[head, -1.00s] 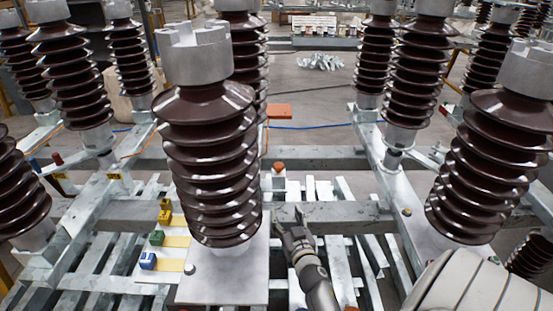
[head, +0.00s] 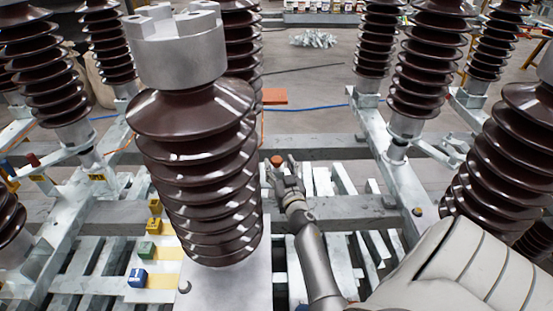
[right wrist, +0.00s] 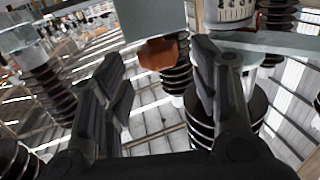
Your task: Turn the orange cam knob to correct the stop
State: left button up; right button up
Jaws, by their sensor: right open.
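The orange cam knob (head: 278,160) sits at the far cross beam, just right of the large brown insulator (head: 195,165) in the head view. In the right wrist view the orange knob (right wrist: 158,54) shows between and beyond the fingertips, under a grey block (right wrist: 153,18). My right gripper (head: 283,168) is open and close to the knob, with its fingers pointing at it; in the right wrist view the open fingers (right wrist: 157,75) have empty space between them. I cannot tell whether a finger touches the knob. My left gripper is not in view.
Tall brown ribbed insulators stand on both sides, including a near one at right (head: 510,165). Blue (head: 138,278), green (head: 146,250) and yellow (head: 154,227) blocks lie on a pale plate at left. Steel beams (head: 340,208) cross below the arm.

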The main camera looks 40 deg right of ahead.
aim_at(277, 159)
jog(key=shift+x, duration=2)
jog(key=c, duration=1.1)
jog(key=shift+o, duration=0.2)
jog(key=shift+s+d+r+n+t+y+p, duration=0.1)
jog(key=shift+r+n+t+y+p, duration=0.15)
jog(key=shift+n+t+y+p, duration=0.5)
jog(key=shift+f+n+y+p, duration=0.2)
jog(key=shift+n+y+p, duration=0.6)
jog(key=shift+y, duration=0.65)
